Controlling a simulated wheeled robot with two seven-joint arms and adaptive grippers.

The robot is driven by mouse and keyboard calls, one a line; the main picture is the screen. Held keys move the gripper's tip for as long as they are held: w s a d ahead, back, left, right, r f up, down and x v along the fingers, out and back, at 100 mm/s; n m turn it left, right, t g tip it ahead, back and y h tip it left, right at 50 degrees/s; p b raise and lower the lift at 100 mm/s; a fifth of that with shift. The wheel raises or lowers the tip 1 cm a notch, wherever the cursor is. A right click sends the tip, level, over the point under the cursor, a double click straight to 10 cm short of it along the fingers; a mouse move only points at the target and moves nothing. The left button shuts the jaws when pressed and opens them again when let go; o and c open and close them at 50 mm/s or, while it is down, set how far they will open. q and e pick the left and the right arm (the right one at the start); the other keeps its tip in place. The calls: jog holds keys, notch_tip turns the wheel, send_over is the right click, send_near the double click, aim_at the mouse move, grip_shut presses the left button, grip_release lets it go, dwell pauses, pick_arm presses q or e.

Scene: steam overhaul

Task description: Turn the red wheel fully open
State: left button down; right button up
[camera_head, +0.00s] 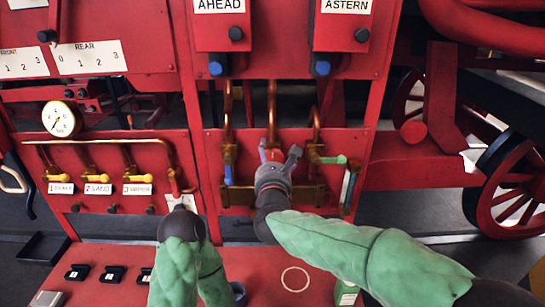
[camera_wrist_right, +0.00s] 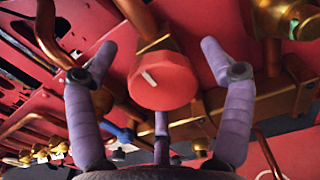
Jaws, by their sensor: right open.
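The red wheel (camera_wrist_right: 162,80) is a round knob with a short white mark on its face, on brass piping. In the head view only a bit of it (camera_head: 271,155) shows past my right gripper (camera_head: 279,157). In the right wrist view the open fingers stand around the wheel, one at each side and one below, with visible gaps at the sides. I cannot tell whether the lower finger touches it. My left gripper (camera_head: 181,205) is low at the left panel, near a small red-topped fitting; its fingers are mostly hidden.
Brass pipes with a blue-handled valve (camera_head: 228,172) and a green-handled valve (camera_head: 332,160) flank the wheel closely. A pressure gauge (camera_head: 58,119) and labelled taps sit on the left panel. A red shelf (camera_head: 120,258) with small black items lies below.

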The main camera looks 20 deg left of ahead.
jog(key=shift+r, duration=0.1)
jog(key=c, duration=1.1)
